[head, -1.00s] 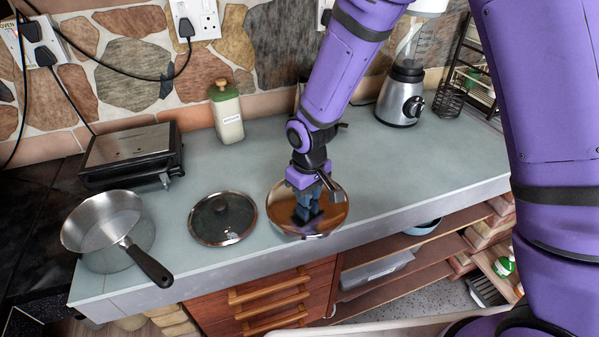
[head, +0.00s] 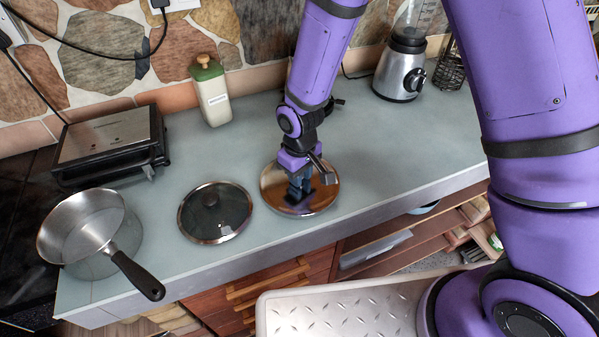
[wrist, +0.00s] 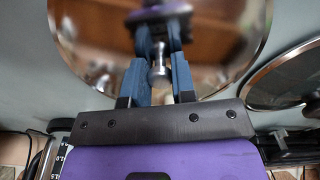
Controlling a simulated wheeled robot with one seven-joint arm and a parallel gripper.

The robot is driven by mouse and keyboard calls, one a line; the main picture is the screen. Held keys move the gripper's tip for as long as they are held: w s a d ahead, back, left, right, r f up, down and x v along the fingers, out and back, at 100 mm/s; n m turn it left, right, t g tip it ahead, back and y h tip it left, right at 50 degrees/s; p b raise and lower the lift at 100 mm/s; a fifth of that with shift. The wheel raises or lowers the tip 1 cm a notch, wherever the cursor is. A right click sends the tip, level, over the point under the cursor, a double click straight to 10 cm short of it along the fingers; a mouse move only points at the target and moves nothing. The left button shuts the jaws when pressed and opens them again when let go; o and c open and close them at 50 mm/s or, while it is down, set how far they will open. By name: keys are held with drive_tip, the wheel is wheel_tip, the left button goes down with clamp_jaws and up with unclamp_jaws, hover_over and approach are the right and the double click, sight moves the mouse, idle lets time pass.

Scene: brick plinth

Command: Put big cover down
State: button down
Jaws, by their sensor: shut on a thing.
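The big cover (head: 327,201) is a round, shiny, mirror-like lid at the middle of the counter, right of a smaller glass lid. My gripper (head: 299,186) points down from above and is shut on the cover's knob. In the wrist view my gripper (wrist: 158,72) has its two blue fingers on either side of the metal knob (wrist: 158,64), with the reflective cover (wrist: 85,40) spreading around it. The cover looks about level. I cannot tell whether its rim touches the counter (head: 400,150) or hangs just above it.
The smaller glass lid (head: 230,215) lies close to the left. A steel saucepan (head: 80,235) stands farther left, its black handle pointing forward. Behind are a grill (head: 110,145), a cream canister (head: 212,98) and a blender (head: 400,70). Counter right of the cover is free.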

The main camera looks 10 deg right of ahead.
drive_tip(key=shift+f, duration=0.1)
drive_tip(key=c, duration=0.9)
unclamp_jaws()
drive_tip(key=shift+c, duration=0.2)
wheel_tip(320, 180, up, 12)
